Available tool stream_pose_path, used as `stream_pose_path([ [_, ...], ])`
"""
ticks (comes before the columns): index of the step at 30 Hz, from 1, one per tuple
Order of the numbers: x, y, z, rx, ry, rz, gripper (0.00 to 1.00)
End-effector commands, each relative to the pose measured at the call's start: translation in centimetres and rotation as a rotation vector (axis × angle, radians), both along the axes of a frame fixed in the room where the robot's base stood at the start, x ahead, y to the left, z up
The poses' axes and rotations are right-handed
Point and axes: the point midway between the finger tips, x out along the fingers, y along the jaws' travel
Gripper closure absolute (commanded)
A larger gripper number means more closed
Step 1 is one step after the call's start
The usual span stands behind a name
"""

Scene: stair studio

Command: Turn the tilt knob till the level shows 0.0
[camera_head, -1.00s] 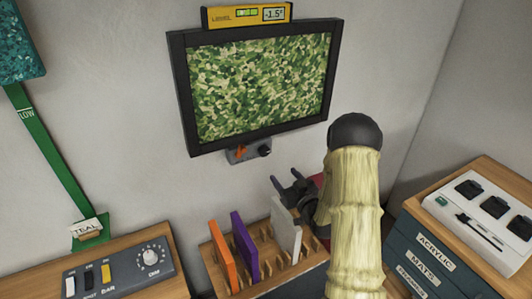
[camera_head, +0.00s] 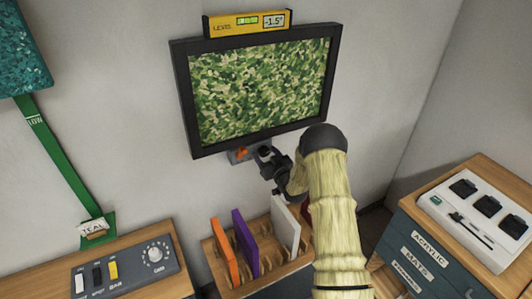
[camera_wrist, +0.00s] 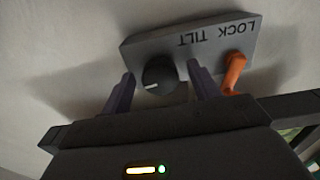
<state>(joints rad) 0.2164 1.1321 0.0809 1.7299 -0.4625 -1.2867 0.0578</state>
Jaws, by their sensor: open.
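The yellow level (camera_head: 247,22) sits on top of the dark-framed camouflage picture (camera_head: 184,100) and its display reads -1.5°. A grey bracket with the words LOCK and TILT (camera_wrist: 215,50) hangs below the frame. In the wrist view the black tilt knob (camera_wrist: 160,75) with a white mark lies between the two purple fingers of my gripper (camera_wrist: 160,88). The fingers are open, one on each side of the knob; I cannot tell whether they touch it. The orange lock lever (camera_wrist: 233,72) is beside the right finger. In the head view my gripper (camera_head: 268,158) covers the knob.
A wooden rack (camera_head: 228,285) with orange, purple and white panels stands below. A switch box (camera_head: 125,274) with a dial is at the lower left. A drawer cabinet (camera_head: 408,262) with a white panel on top is at the right.

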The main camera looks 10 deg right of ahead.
Motion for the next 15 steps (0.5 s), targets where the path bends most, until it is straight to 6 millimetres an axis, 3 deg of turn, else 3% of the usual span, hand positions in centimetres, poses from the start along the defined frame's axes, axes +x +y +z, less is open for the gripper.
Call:
stream_pose_path([
  [9,0.26,0.09,-0.02,0.0,0.001,0.0,0.39],
  [15,0.25,0.08,-0.01,0.0,0.0,0.0,0.76],
])
